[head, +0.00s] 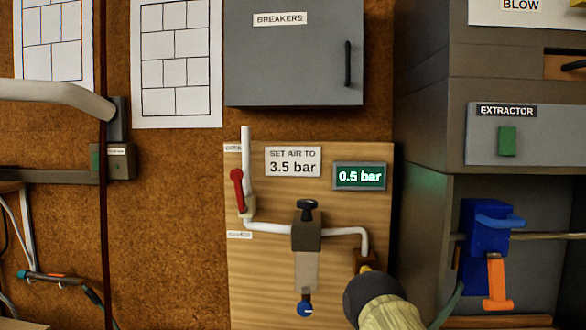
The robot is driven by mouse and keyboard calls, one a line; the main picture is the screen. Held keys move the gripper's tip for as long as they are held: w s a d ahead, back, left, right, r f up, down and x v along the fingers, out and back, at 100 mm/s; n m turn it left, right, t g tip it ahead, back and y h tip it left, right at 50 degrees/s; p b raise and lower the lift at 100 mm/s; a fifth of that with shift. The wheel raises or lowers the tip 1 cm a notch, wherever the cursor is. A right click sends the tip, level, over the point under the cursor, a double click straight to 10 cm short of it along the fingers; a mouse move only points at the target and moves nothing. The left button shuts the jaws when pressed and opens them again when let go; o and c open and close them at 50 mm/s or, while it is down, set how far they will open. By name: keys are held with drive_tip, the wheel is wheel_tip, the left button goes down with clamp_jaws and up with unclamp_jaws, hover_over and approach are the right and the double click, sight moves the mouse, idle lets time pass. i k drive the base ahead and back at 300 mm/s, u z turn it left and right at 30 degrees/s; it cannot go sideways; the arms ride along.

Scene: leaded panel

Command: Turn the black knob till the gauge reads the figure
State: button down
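The black knob (307,206) sits on top of a dark regulator block (306,236) on the wooden board. A pale clear bowl (306,270) hangs under the block, with a blue drain piece (305,309) below it. The green gauge display (360,177) reads 0.5 bar. A white card (293,162) left of it says "SET AIR TO 3.5 bar". No gripper fingers show in the head view, and nothing touches the knob.
A red lever (238,190) stands on the white pipe (268,228) left of the regulator. A dark rounded piece with a cream body (390,314) fills the lower right of the board. A grey breakers box (294,52) is above; a blue vise-like clamp (484,246) is right.

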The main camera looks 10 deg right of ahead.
sight(306, 204)
drive_tip(key=z, duration=0.35)
drive_tip(key=k, duration=1.15)
drive_tip(key=u, duration=0.85)
drive_tip(key=i, duration=0.5)
drive_tip(key=u, duration=0.1)
